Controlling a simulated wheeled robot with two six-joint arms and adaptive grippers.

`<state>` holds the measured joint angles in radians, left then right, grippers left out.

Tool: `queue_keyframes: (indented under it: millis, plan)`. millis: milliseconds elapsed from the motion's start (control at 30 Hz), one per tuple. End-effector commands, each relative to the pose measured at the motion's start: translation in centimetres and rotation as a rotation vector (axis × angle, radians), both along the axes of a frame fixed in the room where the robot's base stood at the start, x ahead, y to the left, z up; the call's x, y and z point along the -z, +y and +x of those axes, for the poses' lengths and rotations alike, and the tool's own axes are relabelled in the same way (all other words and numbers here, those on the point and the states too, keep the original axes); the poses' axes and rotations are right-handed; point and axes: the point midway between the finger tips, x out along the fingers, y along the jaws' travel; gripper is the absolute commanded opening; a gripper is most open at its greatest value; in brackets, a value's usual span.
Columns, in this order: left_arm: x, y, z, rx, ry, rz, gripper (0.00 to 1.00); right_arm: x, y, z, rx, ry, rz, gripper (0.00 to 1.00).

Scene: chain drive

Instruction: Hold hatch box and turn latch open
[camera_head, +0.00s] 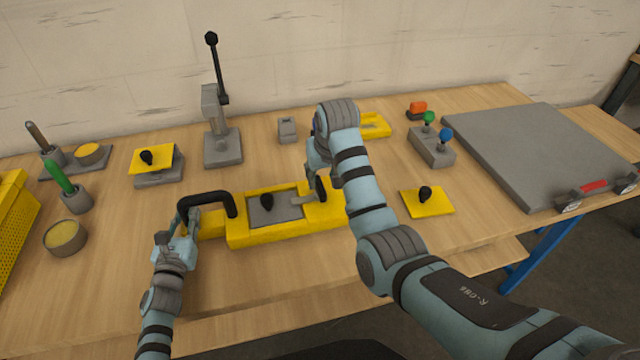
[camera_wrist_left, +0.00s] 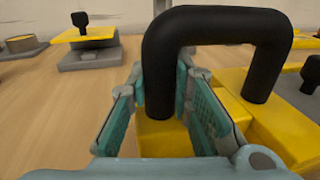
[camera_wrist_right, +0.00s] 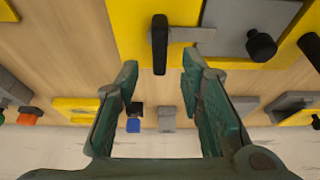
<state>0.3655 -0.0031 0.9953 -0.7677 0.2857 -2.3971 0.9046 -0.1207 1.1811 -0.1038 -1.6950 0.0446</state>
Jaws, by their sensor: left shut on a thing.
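The yellow hatch box (camera_head: 285,235) lies on the workbench with a grey hatch (camera_head: 278,213) and black knob (camera_head: 266,202) on top. My left gripper (camera_head: 183,222) is shut on the box's black U-shaped handle (camera_head: 205,196); the left wrist view shows its fingers around the handle's near leg (camera_wrist_left: 158,85). The latch, a grey bar with a black grip (camera_head: 320,188), reaches over the hatch's right edge. My right gripper (camera_wrist_right: 160,68) is open and empty. In the right wrist view the latch's black grip (camera_wrist_right: 160,45) stands in line with the gap between its fingertips.
A yellow plate with a black knob (camera_head: 427,202) lies right of the box. A lever stand (camera_head: 222,148), a small grey block (camera_head: 287,130) and a joystick block (camera_head: 432,147) stand behind. Cups and a yellow bin (camera_head: 18,225) are at left. The bench's front middle is clear.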

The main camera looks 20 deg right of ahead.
Motion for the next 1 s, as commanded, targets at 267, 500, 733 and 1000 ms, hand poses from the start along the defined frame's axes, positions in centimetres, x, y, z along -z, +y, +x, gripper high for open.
queue_keyframes:
  millis: [267, 500, 733, 1000]
  plan:
    - [0.0, -0.1, 0.0, 0.001, 0.000, 0.000, 0.00, 5.0, -0.1, 2.0, 0.003, 0.002, -0.001, 0.35]
    - [0.0, -0.1, 0.0, 0.001, 0.000, 0.000, 0.00, 5.5, -0.1, 2.2, 0.004, 0.000, -0.001, 0.35]
    - [0.0, -0.1, 0.0, 0.001, 0.000, 0.000, 0.00, 5.5, -0.1, 2.2, 0.004, 0.000, -0.002, 0.06]
    - [0.0, -0.1, 0.0, 0.001, 0.000, 0.000, 0.00, 5.4, -0.1, 2.2, 0.004, 0.000, -0.002, 0.00]
